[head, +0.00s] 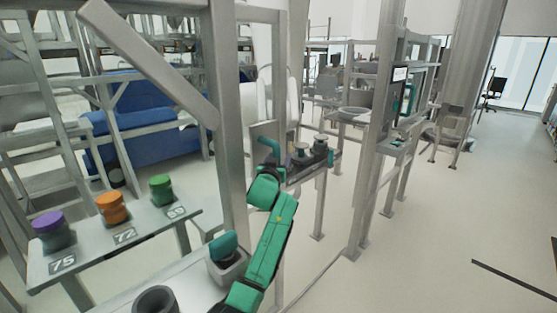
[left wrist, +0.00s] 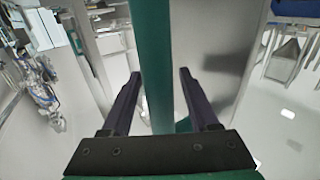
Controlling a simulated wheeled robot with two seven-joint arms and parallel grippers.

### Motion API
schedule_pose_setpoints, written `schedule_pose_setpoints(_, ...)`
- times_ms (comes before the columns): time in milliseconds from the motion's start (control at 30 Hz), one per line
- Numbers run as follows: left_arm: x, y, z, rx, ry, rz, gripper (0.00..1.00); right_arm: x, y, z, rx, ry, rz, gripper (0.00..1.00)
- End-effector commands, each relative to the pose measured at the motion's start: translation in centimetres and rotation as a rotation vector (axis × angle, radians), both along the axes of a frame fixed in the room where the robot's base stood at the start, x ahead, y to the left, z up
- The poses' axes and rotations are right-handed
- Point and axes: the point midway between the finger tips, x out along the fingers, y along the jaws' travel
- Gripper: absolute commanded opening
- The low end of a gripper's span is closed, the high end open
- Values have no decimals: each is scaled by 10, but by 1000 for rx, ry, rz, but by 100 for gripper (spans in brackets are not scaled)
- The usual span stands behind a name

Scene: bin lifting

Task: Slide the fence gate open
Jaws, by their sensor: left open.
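A teal vertical bar (left wrist: 153,60), which looks like the gate's handle, stands between the two dark fingers of my left gripper (left wrist: 160,73) in the left wrist view. The fingers are open, one on each side of the bar, with a gap showing on both sides. A smooth grey panel (left wrist: 215,55) is behind the bar. In the head view my green left arm reaches up beside a grey fence post (head: 228,130). A curved teal piece (head: 269,147) shows near its far end; the fingers cannot be made out there. My right gripper is not in view.
A grey bench (head: 150,225) at left holds purple (head: 47,222), orange (head: 111,203) and green (head: 160,183) topped jars. More dark jars (head: 320,147) stand on a shelf beyond the post. Another grey frame (head: 368,170) stands right. Floor at far right is mostly clear.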

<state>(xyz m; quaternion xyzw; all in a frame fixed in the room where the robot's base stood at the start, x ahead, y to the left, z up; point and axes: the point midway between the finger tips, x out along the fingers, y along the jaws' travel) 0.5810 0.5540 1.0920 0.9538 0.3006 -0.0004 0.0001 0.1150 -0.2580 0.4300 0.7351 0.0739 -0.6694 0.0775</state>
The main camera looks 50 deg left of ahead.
Motion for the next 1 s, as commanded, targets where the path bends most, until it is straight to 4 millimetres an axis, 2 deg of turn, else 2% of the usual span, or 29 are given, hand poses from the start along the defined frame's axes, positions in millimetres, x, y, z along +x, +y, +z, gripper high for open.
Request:
schedule_pose_setpoints(167,-4,-3,-1,0,1,0,61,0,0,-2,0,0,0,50)
schedule_pose_setpoints(267,-15,-10,-2,1,1,0,61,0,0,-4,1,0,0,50)
schedule_pose_setpoints(467,-49,-34,-3,-1,0,-1,61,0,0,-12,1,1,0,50)
schedule_pose_setpoints(700,-99,-69,-4,-2,1,-1,61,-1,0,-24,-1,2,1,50)
schedule_pose_setpoints(833,-115,-80,-2,0,1,0,61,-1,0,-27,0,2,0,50)
schedule_pose_setpoints(1000,-119,-83,-1,0,2,1,61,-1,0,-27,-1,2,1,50)
